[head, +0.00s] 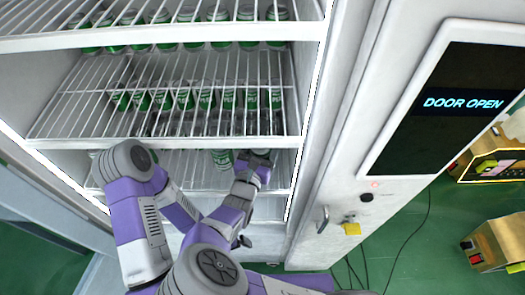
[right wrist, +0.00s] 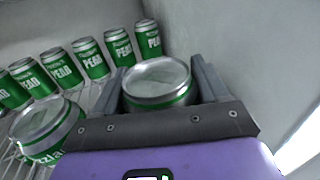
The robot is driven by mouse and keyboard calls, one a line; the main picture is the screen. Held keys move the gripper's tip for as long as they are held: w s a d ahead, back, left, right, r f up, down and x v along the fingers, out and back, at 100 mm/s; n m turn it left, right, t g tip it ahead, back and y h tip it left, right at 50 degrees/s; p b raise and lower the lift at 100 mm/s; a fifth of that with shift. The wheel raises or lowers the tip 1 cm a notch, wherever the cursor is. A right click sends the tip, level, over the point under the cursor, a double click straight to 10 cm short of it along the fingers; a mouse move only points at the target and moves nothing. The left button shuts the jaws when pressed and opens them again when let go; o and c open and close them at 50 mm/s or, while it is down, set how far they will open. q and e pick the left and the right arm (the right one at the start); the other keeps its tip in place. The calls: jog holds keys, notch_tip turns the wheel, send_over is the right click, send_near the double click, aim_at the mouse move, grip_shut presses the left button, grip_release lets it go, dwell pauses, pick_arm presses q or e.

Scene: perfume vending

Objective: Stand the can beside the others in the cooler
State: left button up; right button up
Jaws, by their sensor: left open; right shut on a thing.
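My right gripper (right wrist: 158,74) is shut on a green can (right wrist: 158,93) with a silver lid, which looks upright between the two fingers in the right wrist view. In the head view the right hand (head: 257,164) reaches into the lower shelf near its right side and hides most of the can. Whether the can touches the shelf cannot be told. Another green can (right wrist: 42,133) stands to its left; it also shows in the head view (head: 221,160). A row of green cans (right wrist: 92,62) stands behind. My left gripper (head: 243,241) is open and empty, low in front of the cooler, partly hidden by my arm.
The cooler's lower wire shelf (head: 205,165) has bare room left of the cans. Its right wall (right wrist: 235,50) is close to the held can. Shelves above hold several cans (head: 205,98). A panel (head: 455,105) reading DOOR OPEN is at the right.

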jog(key=shift+s+f+b, duration=0.3)
jog(key=shift+f, duration=0.25)
pick_arm(q)
jog(key=shift+s+f, duration=0.15)
jog(key=shift+f, duration=0.45)
pick_arm(e)
jog(key=shift+w, duration=0.1)
jog(key=shift+f, duration=0.1)
jog(key=o, duration=1.3)
pick_arm(q)
jog(key=shift+f, duration=0.1)
pick_arm(e)
jog(key=shift+o, duration=0.2)
